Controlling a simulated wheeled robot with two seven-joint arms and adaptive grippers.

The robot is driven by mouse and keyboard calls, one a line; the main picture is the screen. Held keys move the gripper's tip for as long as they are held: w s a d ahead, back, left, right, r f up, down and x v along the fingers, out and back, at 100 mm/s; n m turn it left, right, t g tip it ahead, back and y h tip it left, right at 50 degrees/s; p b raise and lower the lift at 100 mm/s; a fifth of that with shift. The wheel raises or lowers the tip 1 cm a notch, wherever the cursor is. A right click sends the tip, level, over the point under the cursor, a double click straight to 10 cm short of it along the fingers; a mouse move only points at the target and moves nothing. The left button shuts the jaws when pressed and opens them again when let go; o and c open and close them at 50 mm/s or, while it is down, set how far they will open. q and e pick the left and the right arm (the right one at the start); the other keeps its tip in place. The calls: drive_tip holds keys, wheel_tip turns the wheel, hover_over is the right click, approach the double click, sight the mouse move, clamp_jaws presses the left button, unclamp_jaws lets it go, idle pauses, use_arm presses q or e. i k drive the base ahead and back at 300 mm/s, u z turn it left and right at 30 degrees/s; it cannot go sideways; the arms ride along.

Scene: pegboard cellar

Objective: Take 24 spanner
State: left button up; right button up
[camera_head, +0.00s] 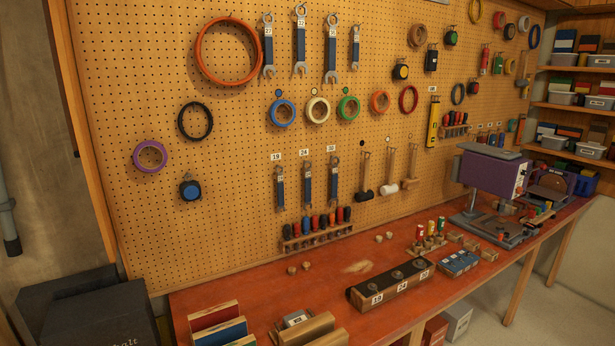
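A tag that seems to read 24 (304,153) is on the pegboard, between tags that look like 19 (276,156) and 30 (331,149). Under it hangs a slim blue-and-steel tool (307,188), upright, with a similar one on each side; I cannot tell its exact shape. Above hang larger open-ended spanners with blue handles: one at the left (268,45), a taller one (300,40), another (331,48), and a smaller one (355,47). Their small tags are hard to read. Neither of my grippers is in view.
A red bench (320,290) runs below the pegboard (230,230). On it, a dark block (389,284) has tags including 24. A screwdriver rack (317,238) sits under the lower tools. A purple machine (490,175) stands at the right; dark boxes (90,315) stand lower left.

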sight(308, 179)
drive_tip(key=k, duration=0.55)
drive_tip(key=z, duration=0.65)
drive_tip(key=i, duration=0.45)
drive_tip(key=z, duration=0.55)
drive_tip(key=i, duration=1.7)
drive_tip(key=u, duration=0.7)
